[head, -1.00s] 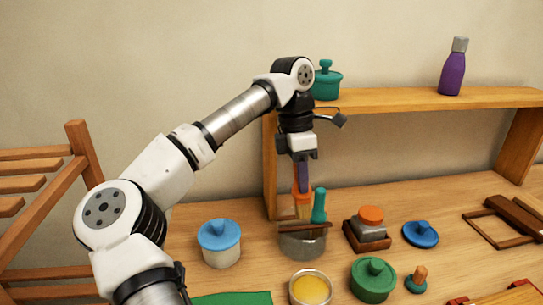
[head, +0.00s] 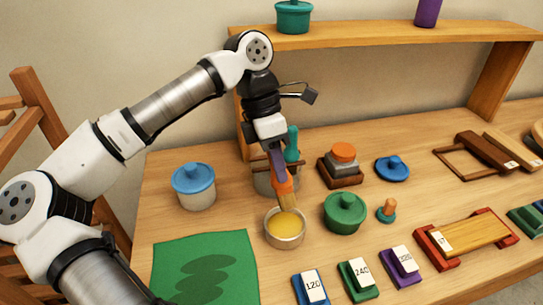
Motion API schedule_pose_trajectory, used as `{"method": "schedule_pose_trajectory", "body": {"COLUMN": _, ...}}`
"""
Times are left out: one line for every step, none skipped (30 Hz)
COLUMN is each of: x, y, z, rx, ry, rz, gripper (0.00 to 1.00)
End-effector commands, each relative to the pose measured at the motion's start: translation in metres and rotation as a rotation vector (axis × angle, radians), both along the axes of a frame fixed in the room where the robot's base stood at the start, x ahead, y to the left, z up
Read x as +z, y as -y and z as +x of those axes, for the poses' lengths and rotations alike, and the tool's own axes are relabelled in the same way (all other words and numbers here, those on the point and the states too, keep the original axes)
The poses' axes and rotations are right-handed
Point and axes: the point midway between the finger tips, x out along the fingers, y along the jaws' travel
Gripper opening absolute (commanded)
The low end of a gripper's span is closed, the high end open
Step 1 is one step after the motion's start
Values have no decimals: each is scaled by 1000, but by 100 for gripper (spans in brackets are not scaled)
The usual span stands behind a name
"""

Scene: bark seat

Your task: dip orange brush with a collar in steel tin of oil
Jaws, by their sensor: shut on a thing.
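My gripper (head: 274,146) is shut on the purple handle of the brush with the orange collar (head: 284,187). The brush hangs bristles down, tilted slightly to the right. Its pale bristles (head: 290,203) overlap the far rim of the steel tin in the picture. I cannot tell whether the tips touch the oil. The steel tin of oil (head: 285,242) stands open on the bench, with yellow oil (head: 284,224) inside.
A steel pot (head: 262,183) with a brown bar and a teal-handled tool (head: 292,143) stands just behind. A green lidded pot (head: 344,214) is close right of the tin; a blue-lidded jar (head: 195,188) and green cloth (head: 205,268) lie left.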

Motion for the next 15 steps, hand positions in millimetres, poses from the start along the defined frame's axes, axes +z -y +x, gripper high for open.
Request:
{"method": "schedule_pose_trajectory", "body": {"x": -5, "y": 0, "z": 0, "rx": 0, "ry": 0, "rz": 0, "gripper": 0}}
{"method": "schedule_pose_trajectory", "body": {"x": -7, "y": 0, "z": 0, "rx": 1, "ry": 0, "rz": 0, "gripper": 0}}
{"method": "schedule_pose_trajectory", "body": {"x": -10, "y": 0, "z": 0, "rx": 1, "ry": 0, "rz": 0, "gripper": 0}}
{"method": "schedule_pose_trajectory", "body": {"x": -13, "y": 0, "z": 0, "rx": 1, "ry": 0, "rz": 0, "gripper": 0}}
{"method": "schedule_pose_trajectory", "body": {"x": -16, "y": 0, "z": 0, "rx": 1, "ry": 0, "rz": 0, "gripper": 0}}
{"method": "schedule_pose_trajectory", "body": {"x": -20, "y": 0, "z": 0, "rx": 1, "ry": 0, "rz": -1, "gripper": 0}}
{"method": "schedule_pose_trajectory", "body": {"x": -23, "y": 0, "z": 0, "rx": 1, "ry": 1, "rz": 0, "gripper": 0}}
{"method": "schedule_pose_trajectory", "body": {"x": -27, "y": 0, "z": 0, "rx": 1, "ry": 1, "rz": 0, "gripper": 0}}
{"method": "schedule_pose_trajectory", "body": {"x": -31, "y": 0, "z": 0, "rx": 1, "ry": 1, "rz": 0, "gripper": 0}}
{"method": "schedule_pose_trajectory", "body": {"x": -34, "y": 0, "z": 0, "rx": 1, "ry": 1, "rz": 0, "gripper": 0}}
{"method": "schedule_pose_trajectory", "body": {"x": -38, "y": -1, "z": 0, "rx": 1, "ry": 1, "rz": 0, "gripper": 0}}
{"method": "schedule_pose_trajectory", "body": {"x": -42, "y": -1, "z": 0, "rx": 1, "ry": 1, "rz": 0, "gripper": 0}}
{"method": "schedule_pose_trajectory", "body": {"x": -45, "y": -1, "z": 0, "rx": 1, "ry": 0, "rz": 0, "gripper": 0}}
{"method": "schedule_pose_trajectory", "body": {"x": -47, "y": -1, "z": 0, "rx": 2, "ry": -1, "rz": 0, "gripper": 0}}
{"method": "schedule_pose_trajectory", "body": {"x": -50, "y": -1, "z": 0, "rx": 2, "ry": -1, "rz": 0, "gripper": 0}}
